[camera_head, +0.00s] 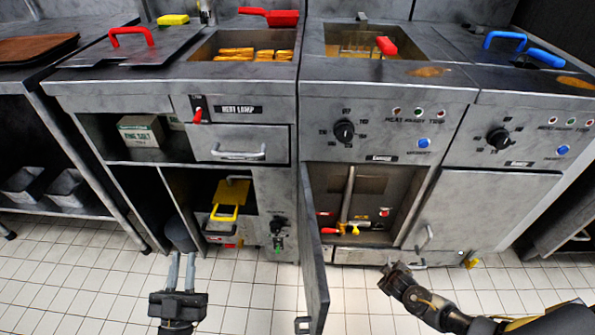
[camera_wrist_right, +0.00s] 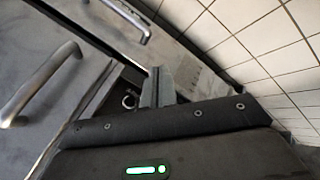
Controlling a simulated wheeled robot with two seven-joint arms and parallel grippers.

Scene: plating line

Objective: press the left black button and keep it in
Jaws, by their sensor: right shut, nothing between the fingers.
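Two round black controls with white markings sit on the fryer fronts, a left one (camera_head: 344,131) and a right one (camera_head: 499,138); they look like dials. I cannot make out a plain black push button. Another black knob (camera_head: 278,226) is low on the panel left of the open door. My left gripper (camera_head: 181,262) is low at the left, its two grey fingers apart and empty, well away from the left dial. My right gripper (camera_head: 390,267) is low before the fryer cabinets, below the left dial. Its shut fingers show in the right wrist view (camera_wrist_right: 157,85), touching no control.
An open cabinet door (camera_head: 312,250) juts out between my grippers. Blue buttons (camera_head: 424,143) sit beside the dials. A drawer handle (camera_head: 240,154) and cabinet handle (camera_head: 424,238) stick out. A dark rounded object (camera_head: 180,235) is just beyond my left fingers. The tiled floor (camera_head: 60,280) is clear at left.

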